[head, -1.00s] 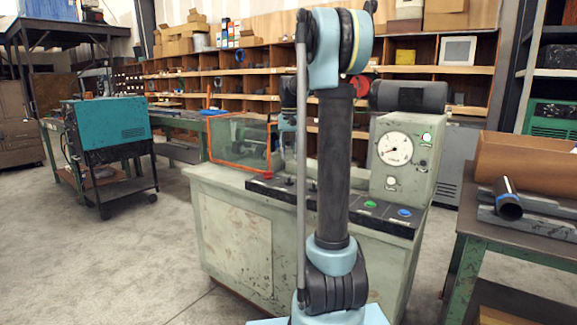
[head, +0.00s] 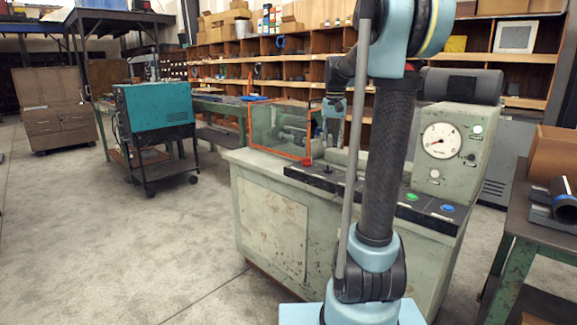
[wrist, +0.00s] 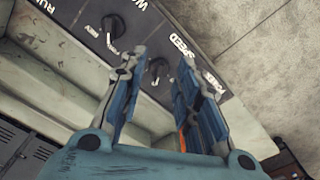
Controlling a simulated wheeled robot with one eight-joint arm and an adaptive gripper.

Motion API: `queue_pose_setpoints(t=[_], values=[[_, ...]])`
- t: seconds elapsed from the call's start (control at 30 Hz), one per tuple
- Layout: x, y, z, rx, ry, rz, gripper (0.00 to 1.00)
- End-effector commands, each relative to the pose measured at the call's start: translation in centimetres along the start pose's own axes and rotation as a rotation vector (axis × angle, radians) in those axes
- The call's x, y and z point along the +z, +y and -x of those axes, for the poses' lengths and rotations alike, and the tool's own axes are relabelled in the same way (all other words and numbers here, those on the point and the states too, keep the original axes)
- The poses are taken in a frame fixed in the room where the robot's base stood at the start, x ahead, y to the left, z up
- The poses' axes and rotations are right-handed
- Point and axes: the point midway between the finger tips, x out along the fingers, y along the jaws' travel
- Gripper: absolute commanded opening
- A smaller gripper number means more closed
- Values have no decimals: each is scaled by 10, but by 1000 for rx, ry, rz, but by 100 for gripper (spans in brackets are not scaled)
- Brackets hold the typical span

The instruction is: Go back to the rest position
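My gripper (wrist: 161,57) is open in the wrist view. Its two blue-and-grey fingers stand apart with nothing between them. It is above the machine's dark control strip (wrist: 165,45), which carries black knobs and white lettering. In the head view my gripper (head: 334,107) is small, beyond my upright arm, over the pale green machine (head: 270,215) and next to the orange-framed clear guard (head: 279,125). The dark pipe (head: 565,207) lies on the table at the right edge, partly cut off by the frame, well apart from my gripper.
A round gauge (head: 440,140) stands at the machine's right end. The green-legged table (head: 520,222) is at the right. A teal wheeled unit (head: 155,110) stands at the left. Shelves (head: 290,68) line the back. The concrete floor (head: 90,230) at front left is clear.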

Motion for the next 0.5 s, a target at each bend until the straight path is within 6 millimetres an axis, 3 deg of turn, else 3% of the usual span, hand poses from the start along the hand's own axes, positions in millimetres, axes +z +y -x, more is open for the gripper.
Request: queue_pose_setpoints(t=[0.1, 0.5], values=[[34, 7, -6, -2, 13, 19, 30], [135, 29, -42, -10, 60, 86, 30]])
